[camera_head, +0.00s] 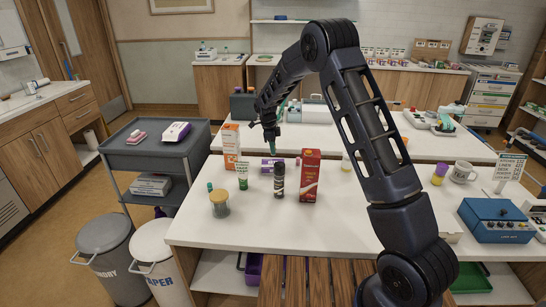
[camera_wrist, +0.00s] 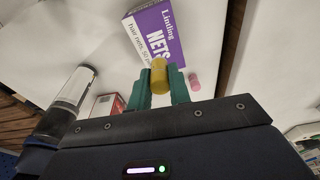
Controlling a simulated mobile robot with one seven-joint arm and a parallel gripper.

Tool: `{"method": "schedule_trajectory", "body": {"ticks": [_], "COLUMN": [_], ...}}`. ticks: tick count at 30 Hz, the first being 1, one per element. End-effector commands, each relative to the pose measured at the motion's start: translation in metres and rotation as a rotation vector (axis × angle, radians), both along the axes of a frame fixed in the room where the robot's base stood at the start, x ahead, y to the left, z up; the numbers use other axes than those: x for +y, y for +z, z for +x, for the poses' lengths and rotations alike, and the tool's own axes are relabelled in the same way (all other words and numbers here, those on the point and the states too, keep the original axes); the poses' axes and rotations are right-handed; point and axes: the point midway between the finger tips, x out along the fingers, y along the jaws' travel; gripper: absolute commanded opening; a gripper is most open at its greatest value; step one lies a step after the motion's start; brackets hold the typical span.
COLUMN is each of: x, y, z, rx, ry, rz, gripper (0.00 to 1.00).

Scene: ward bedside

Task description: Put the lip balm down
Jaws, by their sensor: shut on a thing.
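My gripper (camera_wrist: 160,88) is shut on a small yellow cylinder, which I take to be the lip balm (camera_wrist: 159,76); its green fingers are on either side of it. In the head view my gripper (camera_head: 272,146) is over the white table (camera_head: 330,222), close to a purple hair-net box (camera_head: 267,163). The lip balm cannot be made out there. In the wrist view the purple box (camera_wrist: 155,35) lies just beyond the lip balm; I cannot tell whether they touch. A pink piece (camera_wrist: 195,82) lies to the right.
A red carton (camera_head: 310,176), a dark bottle (camera_head: 279,182), a green-and-white tube (camera_head: 242,176) and an orange carton (camera_head: 231,146) stand around my gripper. A jar (camera_head: 219,206) stands front left. A mug (camera_head: 463,172) and blue device (camera_head: 495,222) are right. The table's front middle is clear.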

Motion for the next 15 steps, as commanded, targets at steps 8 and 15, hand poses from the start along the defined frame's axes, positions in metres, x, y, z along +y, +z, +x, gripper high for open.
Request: {"method": "schedule_trajectory", "body": {"ticks": [8, 15], "x": [0.000, 0.000], "y": [-0.023, -0.044], "z": [0.000, 0.000], "rx": [0.001, -0.001], "ry": [-0.001, -0.001], "rz": [-0.001, 0.000], "gripper": [0.00, 0.00]}}
